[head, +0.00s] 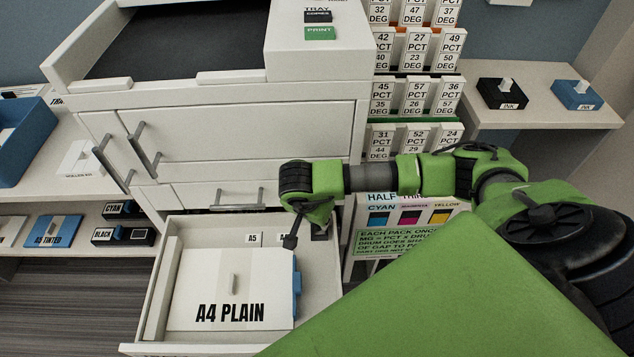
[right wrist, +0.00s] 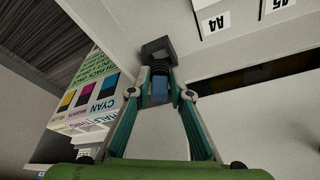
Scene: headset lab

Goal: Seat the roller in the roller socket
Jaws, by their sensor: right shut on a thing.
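My right gripper (head: 306,222) reaches down at the back right corner of the open paper drawer (head: 157,285). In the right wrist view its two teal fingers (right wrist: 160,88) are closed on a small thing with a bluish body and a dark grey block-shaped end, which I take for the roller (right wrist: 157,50). The dark end points away from the gripper, close to the pale drawer wall. I cannot tell whether it touches anything there. In the head view the gripper mostly hides the held thing. I cannot make out the roller socket. My left gripper is out of view.
A stack of A4 PLAIN paper (head: 225,290) fills much of the drawer, with a blue guide (head: 297,283) at its right. A printed card with colour patches (head: 405,215) stands right of the drawer. The printer body (head: 240,120) rises behind.

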